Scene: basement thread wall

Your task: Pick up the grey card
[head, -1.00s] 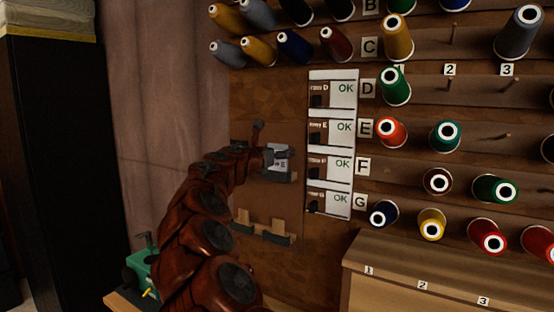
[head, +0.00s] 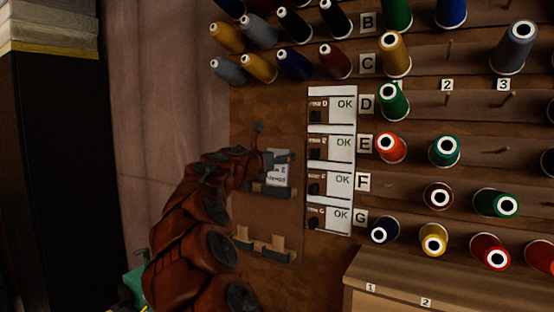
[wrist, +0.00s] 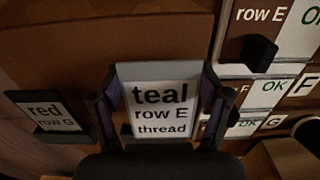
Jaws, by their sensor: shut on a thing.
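The grey card (wrist: 122,76) has a white label reading "teal row E thread". It stands upright in front of the brown board in the wrist view. My gripper (wrist: 158,104) has one finger at each side edge of it and is shut on it. In the head view the card (head: 279,175) shows beyond my gripper (head: 274,158), close above a small dark holder (head: 272,191). I cannot tell whether its lower edge is fully clear of the holder.
A "red row G" card (wrist: 45,117) sits in a holder to the left. Panels marked OK (head: 342,187) and racks of thread spools (head: 445,150) are to the right. A lower holder (head: 265,245) and a wooden box top (head: 430,280) are below.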

